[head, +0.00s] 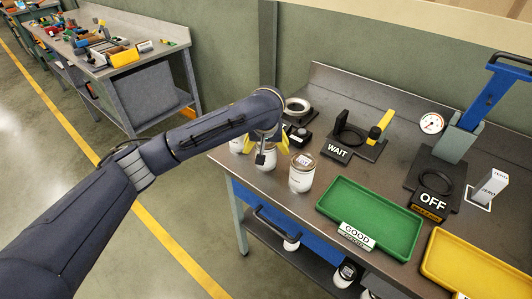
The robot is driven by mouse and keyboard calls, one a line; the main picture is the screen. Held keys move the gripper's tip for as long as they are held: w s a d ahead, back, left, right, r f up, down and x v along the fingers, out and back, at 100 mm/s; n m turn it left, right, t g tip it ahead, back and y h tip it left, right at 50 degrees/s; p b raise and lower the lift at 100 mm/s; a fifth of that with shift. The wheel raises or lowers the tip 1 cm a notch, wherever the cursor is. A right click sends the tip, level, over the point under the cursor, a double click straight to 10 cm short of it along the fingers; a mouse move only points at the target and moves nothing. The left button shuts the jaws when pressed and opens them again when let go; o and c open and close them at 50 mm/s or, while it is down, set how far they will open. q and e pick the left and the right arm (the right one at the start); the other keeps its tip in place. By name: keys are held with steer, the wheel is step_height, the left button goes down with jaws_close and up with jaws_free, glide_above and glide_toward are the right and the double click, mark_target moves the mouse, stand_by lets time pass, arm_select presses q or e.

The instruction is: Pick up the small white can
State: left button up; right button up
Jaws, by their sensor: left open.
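Several white cans stand along the left end of the grey workbench (385,150). The nearest can (300,177), with a metallic lid and dark print, stands clear in front. Another white can (265,162) is directly under my left gripper (262,152), its top partly hidden by the fingers. A third white can (236,145) shows only in part behind my wrist. I cannot tell which is the small one by size alone. My left gripper is open and points down; whether a finger touches the can is unclear. My right gripper is not in view.
A green tray (325,203) marked GOOD and a yellow tray (428,263) lie along the front edge. Behind stand a WAIT fixture (338,153), a dial gauge (431,123) and a blue-handled press (485,95). A round fixture (297,107) sits beyond my gripper.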

arm_select(q)
steer(key=c, duration=1.6)
